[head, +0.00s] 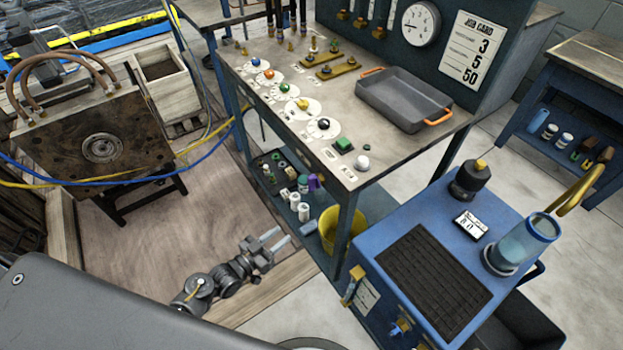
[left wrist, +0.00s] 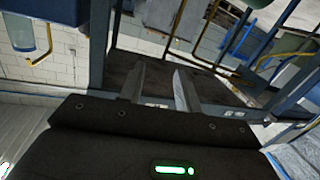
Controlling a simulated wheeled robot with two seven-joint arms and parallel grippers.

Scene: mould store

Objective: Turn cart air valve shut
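The blue cart (head: 465,230) stands at the lower right in the head view. On its near left edge is a brass lever-like fitting (head: 353,286), and lower on its front is a blue knob on a brass fitting (head: 400,327). I cannot tell for sure which of these is the air valve or how it is set. My left gripper (head: 277,243) is to the left of the cart, apart from it, with its fingers spread and nothing between them. Its two fingers also show in the left wrist view (left wrist: 158,85). My right gripper is not in view.
A workbench (head: 330,110) with coloured knobs, a grey tray (head: 403,98) and a gauge (head: 421,23) stands behind. A yellow bucket (head: 343,232) is under it. The cart top holds a clear cylinder (head: 525,243). A hose-fitted mould (head: 95,140) is at left.

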